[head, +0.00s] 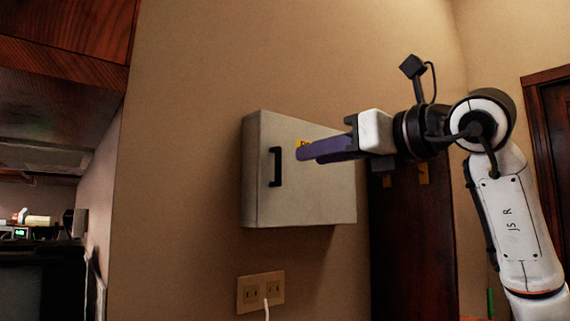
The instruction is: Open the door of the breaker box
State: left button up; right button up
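The breaker box (325,201) is a pale grey-beige box fixed to the tan wall, in the middle of the head view. Its door is shut. A black vertical bar handle (275,167) sits on the face toward the left. My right gripper (302,154) comes in from the right, in front of the box, with its purple fingers pointing left toward the handle. Its fingertips appear a little right of the handle and apart from it. The fingers overlap in this view, so their gap is hard to judge. They partly cover a yellow label (301,143). My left gripper is out of view.
A wall outlet (261,292) with a white cord is below the box. Dark wood cabinets (65,55) and a counter area are at the left. A dark wood panel (412,245) stands behind my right arm, and a door frame is at the right edge.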

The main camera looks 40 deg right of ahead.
aim_at(280, 162)
jog(key=w, duration=0.3)
jog(key=w+p, duration=0.1)
jog(key=w, duration=0.6)
jog(key=shift+a+r, duration=0.1)
jog(key=shift+a, duration=0.2)
grip_shut()
